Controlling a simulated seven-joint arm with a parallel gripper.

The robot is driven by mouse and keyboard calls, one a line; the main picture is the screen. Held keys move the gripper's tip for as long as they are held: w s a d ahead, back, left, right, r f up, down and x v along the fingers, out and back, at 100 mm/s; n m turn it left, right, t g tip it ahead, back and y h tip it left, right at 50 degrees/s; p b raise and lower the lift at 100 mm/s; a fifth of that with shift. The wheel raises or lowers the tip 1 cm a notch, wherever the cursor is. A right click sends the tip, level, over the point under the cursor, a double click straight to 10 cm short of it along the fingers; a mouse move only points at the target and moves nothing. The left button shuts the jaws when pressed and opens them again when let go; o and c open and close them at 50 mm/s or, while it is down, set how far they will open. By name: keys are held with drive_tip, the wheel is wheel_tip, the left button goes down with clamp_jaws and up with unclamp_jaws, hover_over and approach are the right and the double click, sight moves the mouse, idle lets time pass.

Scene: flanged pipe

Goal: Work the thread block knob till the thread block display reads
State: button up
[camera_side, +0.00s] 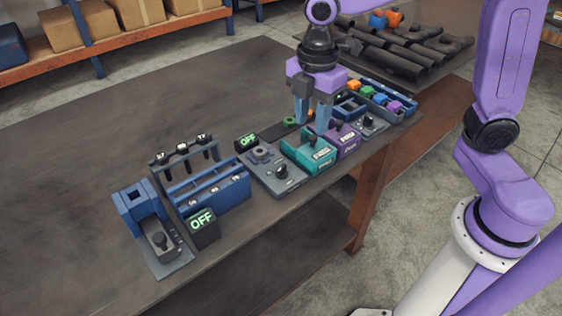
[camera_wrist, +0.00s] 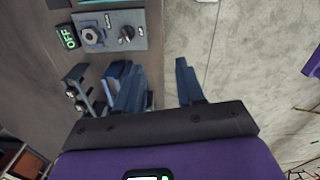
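A grey block (camera_side: 275,172) with a round nut-like fitting and a dark knob (camera_side: 281,171) lies near the table's front edge; I take it as the thread block. Its small display (camera_side: 247,141) reads OFF. In the wrist view the block (camera_wrist: 118,30), its knob (camera_wrist: 127,33) and the OFF display (camera_wrist: 67,37) show at upper left. My gripper (camera_side: 312,117) hangs over the table to the right of the block, above the teal and purple boxes. Its two fingers (camera_wrist: 160,82) are apart, with nothing between them.
A teal box (camera_side: 308,152) and purple box (camera_side: 343,138) stand right of the block. A blue rack (camera_side: 210,190) and a second OFF display (camera_side: 202,222) stand left. Another knobbed block (camera_side: 368,122) and a tray of coloured pieces (camera_side: 385,98) are farther right. The table's back is clear.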

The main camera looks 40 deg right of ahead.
drive_tip(key=n, duration=0.2)
hover_over(282, 167)
drive_tip(key=shift+n, duration=0.3)
wheel_tip(282, 167, down, 18)
drive_tip(key=shift+r, duration=0.1)
clamp_jaws()
